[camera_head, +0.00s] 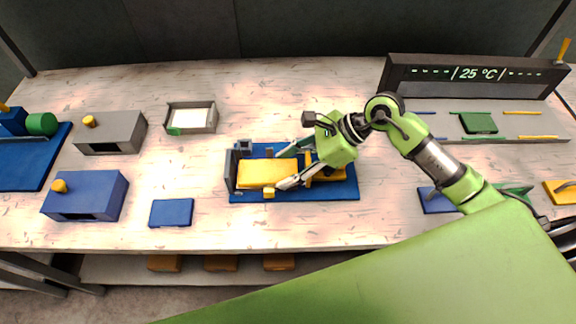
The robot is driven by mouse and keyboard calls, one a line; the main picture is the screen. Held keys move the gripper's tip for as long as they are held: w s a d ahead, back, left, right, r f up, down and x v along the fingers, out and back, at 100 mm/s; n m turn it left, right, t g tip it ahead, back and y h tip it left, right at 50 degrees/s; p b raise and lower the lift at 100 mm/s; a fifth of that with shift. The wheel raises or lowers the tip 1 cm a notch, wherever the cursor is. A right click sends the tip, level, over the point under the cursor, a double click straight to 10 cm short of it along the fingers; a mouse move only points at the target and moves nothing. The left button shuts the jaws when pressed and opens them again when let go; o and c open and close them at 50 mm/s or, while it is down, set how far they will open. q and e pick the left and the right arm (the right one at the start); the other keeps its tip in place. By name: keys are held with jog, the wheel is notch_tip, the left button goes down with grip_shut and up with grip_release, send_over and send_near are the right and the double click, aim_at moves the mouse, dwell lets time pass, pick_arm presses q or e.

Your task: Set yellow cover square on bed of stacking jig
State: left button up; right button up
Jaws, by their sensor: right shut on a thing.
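The stacking jig is a blue base (300,195) in the middle of the table, with dark upright walls at its left end. A flat yellow cover (258,172) lies at the left part of the jig, close to those walls. My right gripper (277,170) reaches in from the right, with one finger on the far side of the cover and one on the near side, shut on it. More yellow (335,173) shows under the gripper at the right of the jig. Whether the cover touches the bed is hard to tell. My left gripper is out of view.
A blue plate (171,213) lies left of the jig. A grey box (110,132), a blue box (86,195) and a pale tray (191,117) stand farther left. A dark display (475,76) stands at the back right. Bare table lies behind and in front of the jig.

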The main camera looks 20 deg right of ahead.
jog(key=shift+f+b, duration=0.2)
jog(key=shift+b, duration=0.1)
jog(key=o, duration=1.2)
jog(key=shift+o, duration=0.2)
jog(key=shift+r, duration=0.1)
jog(key=shift+r+p, duration=0.15)
jog(key=shift+p, duration=0.15)
jog(key=shift+d+r, duration=0.1)
jog(key=shift+d, duration=0.15)
jog(key=b+v, duration=0.3)
jog(key=v, duration=0.7)
jog(key=shift+s+d+r, duration=0.2)
jog(key=shift+d, duration=0.05)
jog(key=shift+d+r, duration=0.2)
jog(key=shift+r, duration=0.15)
